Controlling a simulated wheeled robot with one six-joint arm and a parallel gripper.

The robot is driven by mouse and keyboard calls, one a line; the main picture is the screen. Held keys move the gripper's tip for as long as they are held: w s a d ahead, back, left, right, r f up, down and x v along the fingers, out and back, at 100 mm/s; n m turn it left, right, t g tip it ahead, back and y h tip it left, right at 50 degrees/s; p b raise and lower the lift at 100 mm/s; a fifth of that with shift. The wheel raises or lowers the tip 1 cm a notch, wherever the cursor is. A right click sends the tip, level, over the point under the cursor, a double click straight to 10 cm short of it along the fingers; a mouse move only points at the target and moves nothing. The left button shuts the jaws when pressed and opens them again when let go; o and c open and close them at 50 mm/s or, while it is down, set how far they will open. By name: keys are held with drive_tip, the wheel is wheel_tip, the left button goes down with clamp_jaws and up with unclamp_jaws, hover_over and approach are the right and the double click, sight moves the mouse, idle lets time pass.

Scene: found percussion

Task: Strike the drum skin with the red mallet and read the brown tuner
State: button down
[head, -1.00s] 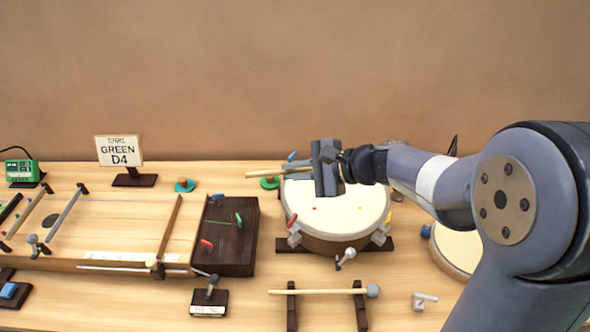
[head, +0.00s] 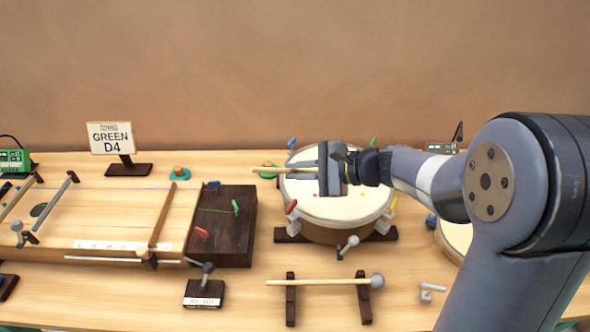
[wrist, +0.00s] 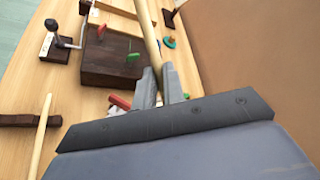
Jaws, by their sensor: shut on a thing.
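My gripper (head: 302,169) is shut on a pale wooden mallet stick (head: 263,169) above the back part of the drum. The stick points left; its head is not seen, so I cannot tell its colour. In the wrist view the stick (wrist: 146,30) runs up from between the fingers (wrist: 160,82). The drum's cream skin (head: 340,208) is partly hidden by the gripper; I cannot tell any contact. A green tuner (head: 14,161) stands at the far left. A second small display (head: 440,148) shows behind my arm. No clearly brown tuner shows.
A grey-headed mallet (head: 320,282) lies on two dark rests in front of the drum. A stringed wooden box (head: 110,215) with a dark peg block (head: 236,222) fills the left. A sign (head: 110,138) reads "GREEN D4". A second round drum (head: 457,238) is partly behind my arm.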

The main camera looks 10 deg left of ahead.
drive_tip(key=shift+m, duration=0.3)
drive_tip(key=r+p, duration=0.3)
drive_tip(key=r, duration=0.1)
drive_tip(key=shift+w+d+p, duration=0.15)
drive_tip(key=shift+w+p, duration=0.05)
drive_tip(key=shift+p, duration=0.15)
idle(1.2)
